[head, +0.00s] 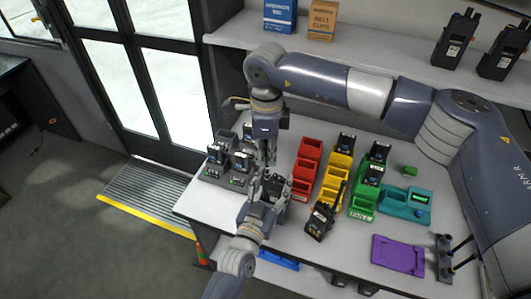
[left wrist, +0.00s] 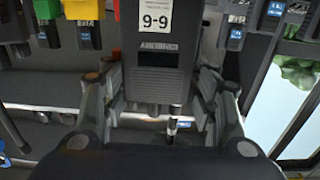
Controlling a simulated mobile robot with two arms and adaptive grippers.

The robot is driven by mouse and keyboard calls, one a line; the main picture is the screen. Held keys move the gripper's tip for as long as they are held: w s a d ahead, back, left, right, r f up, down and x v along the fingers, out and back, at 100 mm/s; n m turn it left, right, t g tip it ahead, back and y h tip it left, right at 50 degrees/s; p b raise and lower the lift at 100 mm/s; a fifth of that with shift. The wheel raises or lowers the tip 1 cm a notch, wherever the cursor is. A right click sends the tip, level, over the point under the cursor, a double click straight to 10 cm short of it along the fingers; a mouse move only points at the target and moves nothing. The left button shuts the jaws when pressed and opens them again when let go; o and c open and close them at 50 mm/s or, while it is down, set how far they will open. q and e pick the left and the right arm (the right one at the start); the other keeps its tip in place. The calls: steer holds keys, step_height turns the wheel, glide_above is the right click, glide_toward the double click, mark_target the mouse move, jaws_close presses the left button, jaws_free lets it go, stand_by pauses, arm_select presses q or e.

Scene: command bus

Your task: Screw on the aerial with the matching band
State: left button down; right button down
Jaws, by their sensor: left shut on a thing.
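My left gripper (head: 268,203) is shut on a dark handheld radio (head: 275,187) above the table's left front part. In the left wrist view the radio (left wrist: 157,65) sits between both fingers, with a white "9-9" label. A dark stub with a pale ring (left wrist: 172,123) shows below it; I cannot tell what it is. My right gripper (head: 267,150) points down just above the held radio; its fingertips are too small and dark to read, and I cannot tell if it holds an aerial. Thin black aerials (head: 463,242) stand in a dark rack (head: 443,258) at right. Their bands cannot be made out.
Another radio (head: 320,220) with an aerial stands on the table (head: 345,250). Red (head: 306,165), yellow (head: 333,172) and green (head: 362,202) bins fill the middle. A grey charger (head: 228,165) holds radios at left. A teal device (head: 405,203) and purple tray (head: 397,252) lie at right.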

steer(key=m, duration=0.3)
steer(key=shift+m, duration=0.3)
steer(key=c, duration=1.8)
jaws_free()
steer(key=shift+a, duration=0.1)
steer(key=shift+o, duration=0.4)
step_height(320, 180, up, 12)
steer(key=shift+a, duration=0.1)
